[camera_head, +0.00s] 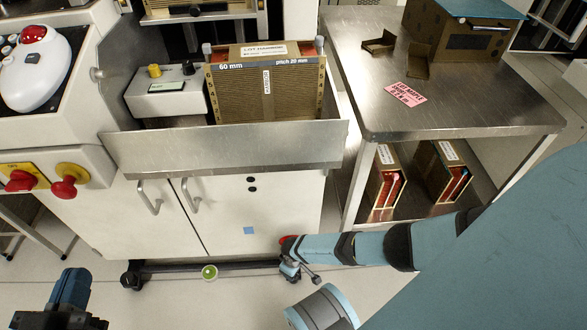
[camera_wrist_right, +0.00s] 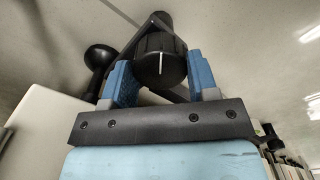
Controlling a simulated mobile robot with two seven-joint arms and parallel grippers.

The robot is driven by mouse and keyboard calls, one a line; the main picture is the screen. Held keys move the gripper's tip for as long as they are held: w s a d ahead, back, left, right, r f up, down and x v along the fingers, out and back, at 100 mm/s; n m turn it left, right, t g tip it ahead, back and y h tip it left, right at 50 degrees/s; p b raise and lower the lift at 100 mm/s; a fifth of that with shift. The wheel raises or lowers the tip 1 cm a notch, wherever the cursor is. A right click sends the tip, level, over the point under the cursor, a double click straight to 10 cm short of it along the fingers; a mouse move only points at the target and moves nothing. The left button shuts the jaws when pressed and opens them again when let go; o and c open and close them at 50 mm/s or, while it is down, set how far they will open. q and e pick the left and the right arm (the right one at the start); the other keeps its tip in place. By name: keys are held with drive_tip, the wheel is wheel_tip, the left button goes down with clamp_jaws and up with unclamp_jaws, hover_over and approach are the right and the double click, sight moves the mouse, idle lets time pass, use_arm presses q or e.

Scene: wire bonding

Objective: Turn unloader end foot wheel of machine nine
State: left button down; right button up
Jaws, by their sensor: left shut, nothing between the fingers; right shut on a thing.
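The foot wheel (camera_wrist_right: 161,58) is a black ribbed knob with a white line on its face. In the right wrist view it sits between the two blue fingers of my right gripper (camera_wrist_right: 158,76), which is shut on it. In the head view my right arm reaches in from the right to the low right corner of the white machine cabinet (camera_head: 265,205). The wheel is mostly hidden there behind the arm's end. My left gripper (camera_head: 70,290) is at the bottom left, shut and empty, away from the machine.
A round green level (camera_head: 209,272) sits on the dark base bar. A brown magazine (camera_head: 265,95) stands in the metal tray above. A steel table (camera_head: 450,105) at right holds a box and a pink card (camera_head: 406,94); more magazines sit below. Red knobs protrude at left.

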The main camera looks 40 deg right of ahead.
drive_tip(key=m+p, duration=0.1)
drive_tip(key=m, duration=0.3)
drive_tip(key=shift+a+r+m, duration=0.1)
drive_tip(key=shift+m, duration=0.3)
drive_tip(key=m+p, duration=0.1)
drive_tip(key=m, duration=0.1)
drive_tip(key=shift+m, duration=0.3)
drive_tip(key=m, duration=0.3)
drive_tip(key=shift+p, duration=0.3)
use_arm(q)
drive_tip(key=shift+s+d+f+n+g+y, duration=0.15)
drive_tip(key=shift+s+d+n+g, duration=0.15)
drive_tip(key=shift+s+n, duration=0.2)
drive_tip(key=shift+s+d+f+n+g+y, duration=0.15)
drive_tip(key=shift+s+n+g, duration=0.2)
drive_tip(key=shift+n, duration=0.15)
use_arm(e)
drive_tip(key=shift+m, duration=0.4)
use_arm(q)
drive_tip(key=shift+r, duration=0.1)
use_arm(e)
drive_tip(key=o, duration=0.9)
drive_tip(key=shift+o, duration=0.2)
